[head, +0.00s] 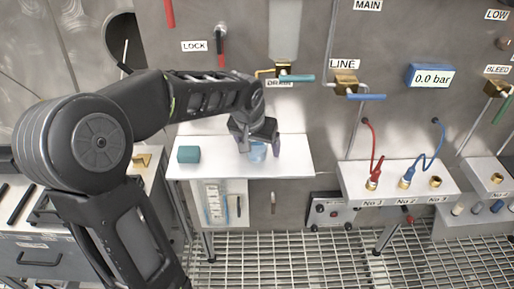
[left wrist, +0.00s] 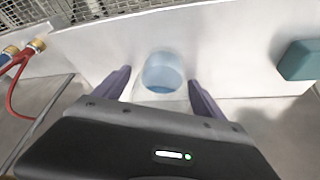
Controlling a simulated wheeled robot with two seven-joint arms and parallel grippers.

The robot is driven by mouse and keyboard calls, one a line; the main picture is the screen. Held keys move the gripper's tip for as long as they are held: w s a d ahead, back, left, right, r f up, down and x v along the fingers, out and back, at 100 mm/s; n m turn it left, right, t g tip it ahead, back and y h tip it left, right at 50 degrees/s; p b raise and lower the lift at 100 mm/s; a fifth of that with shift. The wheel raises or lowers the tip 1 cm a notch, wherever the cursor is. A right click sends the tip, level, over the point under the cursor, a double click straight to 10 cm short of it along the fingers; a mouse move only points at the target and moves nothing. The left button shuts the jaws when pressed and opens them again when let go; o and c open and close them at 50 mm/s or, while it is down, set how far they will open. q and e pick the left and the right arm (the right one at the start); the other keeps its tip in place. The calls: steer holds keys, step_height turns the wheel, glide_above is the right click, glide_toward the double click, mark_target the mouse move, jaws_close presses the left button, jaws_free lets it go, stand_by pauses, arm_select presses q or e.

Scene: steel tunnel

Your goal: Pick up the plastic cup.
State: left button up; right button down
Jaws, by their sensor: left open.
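The plastic cup (head: 258,152) is a clear, bluish cup on the white shelf (head: 215,166) in the head view. My left gripper (head: 261,148) is over the shelf at the cup, and its fingers partly hide the cup. In the left wrist view the cup (left wrist: 162,72) appears between the two purple fingers of the open left gripper (left wrist: 159,90), slightly beyond their tips. There is a gap on each side of it, and I see no contact. My right gripper is in neither view.
A teal block (head: 189,154) lies on the shelf left of the cup. A wall with valves and labels rises behind. A connector box (head: 395,181) with red and blue hoses stands to the right. Metal grating (head: 330,258) covers the floor.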

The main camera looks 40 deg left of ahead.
arm_select(q)
steer(key=shift+c, duration=0.2)
stand_by(0.4)
steer(key=c, duration=1.4)
steer(key=shift+r, duration=0.8)
steer(key=shift+s+d+b, duration=0.65)
steer(key=shift+s+d, duration=0.1)
steer(key=shift+s, duration=2.15)
steer(key=shift+s+d+b, duration=0.65)
steer(key=shift+s+d, duration=0.15)
steer(key=shift+s, duration=2.1)
steer(key=shift+s+d+b, duration=0.65)
steer(key=shift+s+d, duration=0.1)
steer(key=shift+s, duration=2.15)
